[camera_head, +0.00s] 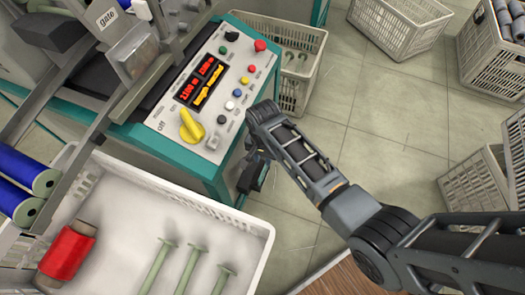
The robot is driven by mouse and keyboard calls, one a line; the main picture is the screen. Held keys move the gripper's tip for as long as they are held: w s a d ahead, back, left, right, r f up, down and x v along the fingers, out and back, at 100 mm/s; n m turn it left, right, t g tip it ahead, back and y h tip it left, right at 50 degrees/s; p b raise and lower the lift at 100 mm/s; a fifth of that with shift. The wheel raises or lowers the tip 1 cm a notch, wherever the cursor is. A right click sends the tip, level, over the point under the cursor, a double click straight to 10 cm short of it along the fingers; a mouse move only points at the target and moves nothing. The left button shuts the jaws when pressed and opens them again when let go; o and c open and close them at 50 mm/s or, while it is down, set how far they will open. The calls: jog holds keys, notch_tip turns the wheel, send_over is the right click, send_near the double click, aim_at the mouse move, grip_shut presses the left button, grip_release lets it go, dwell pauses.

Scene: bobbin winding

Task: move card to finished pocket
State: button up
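I cannot make out a card or a pocket marked finished in this view. A pale grey box-like holder (132,52) is fixed to the machine frame at the upper left, below a plate labelled "Gate" (107,18); I cannot tell whether it holds a card. My gripper (250,178) points down beside the right edge of the teal machine, just right of the control panel. It is dark and small here, and its fingertips are partly hidden, so I cannot tell whether it is open or holds anything.
The control panel (177,122) has a yellow knob (191,126), buttons and a lit display. A white tray (225,217) at the lower left holds a red bobbin (66,252) and several pale green spools. Blue bobbins (28,170) lie left. Crates (397,22) stand around open tiled floor.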

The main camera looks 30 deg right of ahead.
jog(key=shift+f+b, duration=2.85)
jog(key=shift+b, duration=0.15)
jog(key=shift+f+b, duration=0.85)
jog(key=shift+f, duration=0.8)
jog(key=shift+c, duration=0.4)
grip_shut()
notch_tip(320, 180, up, 8)
jog(key=p, duration=0.8)
jog(key=shift+f, duration=0.2)
